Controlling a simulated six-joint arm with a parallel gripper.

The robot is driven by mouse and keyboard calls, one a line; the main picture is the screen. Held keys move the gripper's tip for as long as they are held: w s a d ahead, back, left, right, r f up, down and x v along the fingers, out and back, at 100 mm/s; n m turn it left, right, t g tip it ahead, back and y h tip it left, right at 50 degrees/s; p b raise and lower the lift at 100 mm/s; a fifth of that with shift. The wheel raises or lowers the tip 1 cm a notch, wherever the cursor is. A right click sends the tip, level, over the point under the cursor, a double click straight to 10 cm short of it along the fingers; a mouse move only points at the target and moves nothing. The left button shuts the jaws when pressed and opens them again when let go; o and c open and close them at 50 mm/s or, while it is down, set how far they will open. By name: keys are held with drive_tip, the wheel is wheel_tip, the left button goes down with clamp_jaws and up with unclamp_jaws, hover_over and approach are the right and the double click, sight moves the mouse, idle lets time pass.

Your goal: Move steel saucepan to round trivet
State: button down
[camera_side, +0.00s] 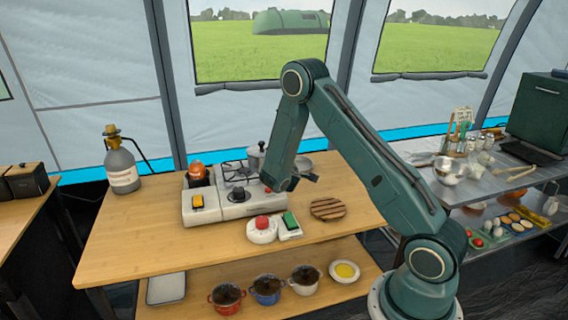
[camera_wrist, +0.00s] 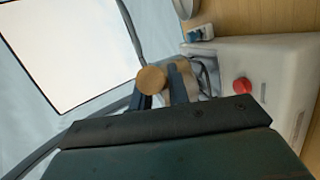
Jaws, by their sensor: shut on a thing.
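The steel saucepan (camera_side: 326,160) shows partly in the side view, beside and behind my arm's forearm, right of the stove; the arm hides much of it. My gripper (camera_side: 308,178) is shut on its handle. In the wrist view the round wooden handle end (camera_wrist: 150,79) sits at my gripper's fingers (camera_wrist: 162,88), with a grey part of the pan (camera_wrist: 205,72) behind them. I cannot tell its exact height above the table. The round trivet (camera_side: 327,208), brown and slatted, lies bare on the table, in front of and right of the gripper.
A red-topped round item (camera_side: 262,228) and a green-topped item (camera_side: 291,222) lie left of the trivet. A gas bottle (camera_side: 121,165) stands far left. The table's left front is clear.

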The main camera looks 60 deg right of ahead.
drive_tip(key=s+m+g, duration=0.1)
drive_tip(key=s+a+m+g+h, duration=0.1)
drive_tip(key=s, duration=0.1)
drive_tip(key=s+a+m+g, duration=0.1)
drive_tip(key=s, duration=0.1)
drive_tip(key=shift+s+r+g+h, duration=0.1)
drive_tip(key=shift+r+g+h, duration=0.05)
drive_tip(key=shift+g+h, duration=0.15)
drive_tip(key=s+a+r+m+g, duration=0.2)
drive_tip(key=s+r+m+g, duration=0.1)
drive_tip(key=s+r, duration=0.3)
drive_tip(key=s+a+r+m+g, duration=0.3)
drive_tip(key=s+r+g, duration=0.2)
drive_tip(key=s, duration=0.3)
drive_tip(key=shift+r+m, duration=0.3)
drive_tip(key=shift+r, duration=0.05)
drive_tip(key=shift+s+f, duration=0.1)
wheel_tip(320, 180, down, 16)
drive_tip(key=shift+f, duration=0.1)
drive_tip(key=shift+f, duration=2)
